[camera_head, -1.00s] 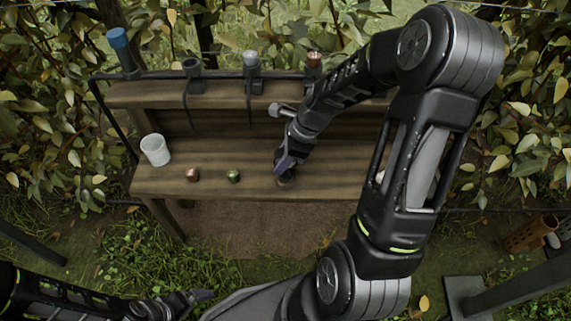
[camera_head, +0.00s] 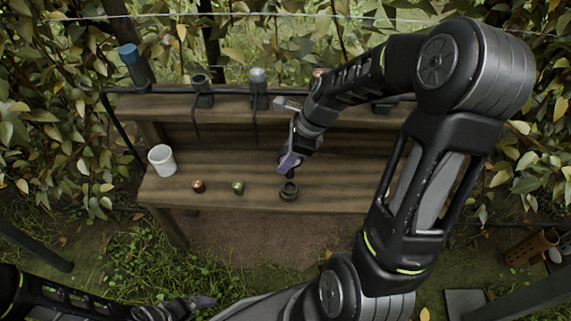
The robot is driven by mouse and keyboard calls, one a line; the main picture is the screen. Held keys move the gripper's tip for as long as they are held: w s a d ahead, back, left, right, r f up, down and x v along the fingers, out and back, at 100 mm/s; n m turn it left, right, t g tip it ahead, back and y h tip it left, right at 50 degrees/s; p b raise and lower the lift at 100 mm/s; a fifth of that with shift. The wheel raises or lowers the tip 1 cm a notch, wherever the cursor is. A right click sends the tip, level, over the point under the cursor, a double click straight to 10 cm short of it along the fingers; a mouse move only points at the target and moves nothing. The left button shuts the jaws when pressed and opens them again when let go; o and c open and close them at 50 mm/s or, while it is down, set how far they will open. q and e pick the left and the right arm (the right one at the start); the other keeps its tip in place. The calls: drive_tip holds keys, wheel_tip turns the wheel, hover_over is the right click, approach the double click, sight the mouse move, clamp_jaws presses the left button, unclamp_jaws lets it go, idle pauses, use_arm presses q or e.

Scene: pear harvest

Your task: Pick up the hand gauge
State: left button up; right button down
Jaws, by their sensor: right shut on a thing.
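A dark ring-shaped thing, which I take for the hand gauge (camera_head: 289,192), shows at the front of the wooden bench, right of the middle. My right gripper (camera_head: 290,165) points down just above the ring and is shut on its upper part; the purple finger hides much of the grip. I cannot tell whether the ring touches the bench or hangs just above it. My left gripper (camera_head: 192,303) is low at the bottom of the view, away from the bench; its jaw state is unclear.
On the bench (camera_head: 218,170) stand a white cup (camera_head: 162,160), a small red-brown thing (camera_head: 198,187) and a small green one (camera_head: 238,187). The back ledge carries a blue-topped cylinder (camera_head: 132,63) and dark holders (camera_head: 203,92). Leafy plants surround the bench.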

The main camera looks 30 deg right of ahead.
use_arm(q)
wheel_tip(320, 180, up, 4)
drive_tip(key=p, duration=0.3)
drive_tip(key=shift+f, duration=0.2)
use_arm(e)
wheel_tip(320, 180, up, 11)
drive_tip(key=shift+r, duration=0.15)
